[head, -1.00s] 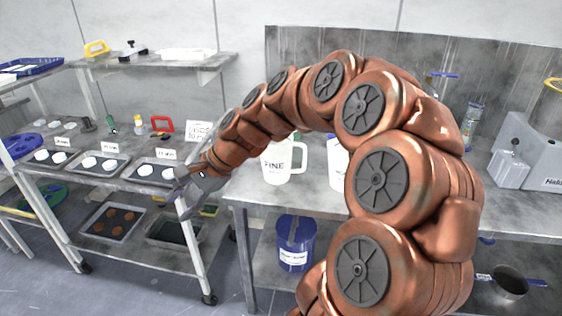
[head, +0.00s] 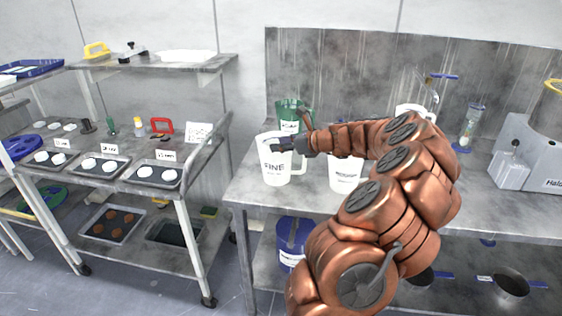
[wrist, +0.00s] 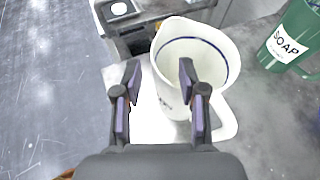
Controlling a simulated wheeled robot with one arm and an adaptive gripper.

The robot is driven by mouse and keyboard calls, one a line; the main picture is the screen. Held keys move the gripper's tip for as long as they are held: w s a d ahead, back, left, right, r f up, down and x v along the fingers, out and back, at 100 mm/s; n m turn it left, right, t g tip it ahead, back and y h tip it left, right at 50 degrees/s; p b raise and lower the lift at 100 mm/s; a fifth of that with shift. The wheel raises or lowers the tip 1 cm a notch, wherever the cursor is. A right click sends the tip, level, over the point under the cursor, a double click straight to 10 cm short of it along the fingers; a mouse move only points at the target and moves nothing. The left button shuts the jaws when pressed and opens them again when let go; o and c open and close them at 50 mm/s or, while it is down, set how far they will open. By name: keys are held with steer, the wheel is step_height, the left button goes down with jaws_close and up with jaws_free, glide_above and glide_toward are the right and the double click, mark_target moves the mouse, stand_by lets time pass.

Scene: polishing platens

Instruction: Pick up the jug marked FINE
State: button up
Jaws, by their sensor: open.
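The white jug marked FINE (head: 275,169) stands upright near the left end of the steel bench, its handle toward the right. It also shows in the wrist view (wrist: 205,45), where I look into its open, empty-looking top with a blue line inside the rim. My gripper (head: 280,145) is at the upper part of the jug in the head view. In the wrist view my gripper (wrist: 158,78) is open, with its two dark fingers apart and the jug beyond and between them. I cannot tell whether a finger touches the jug.
A green jug marked SOAP (wrist: 296,40) stands behind the FINE jug, and it shows in the head view (head: 292,117). Another white jug (head: 344,176) stands to the right, partly behind my arm. A cart (head: 150,190) with trays stands left of the bench (head: 240,190).

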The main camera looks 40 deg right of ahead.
mark_target(263, 146)
steer(key=shift+p+x, duration=0.45)
steer(key=shift+x, duration=2.45)
steer(key=shift+a, duration=0.1)
steer(key=shift+s, duration=0.1)
jaws_close()
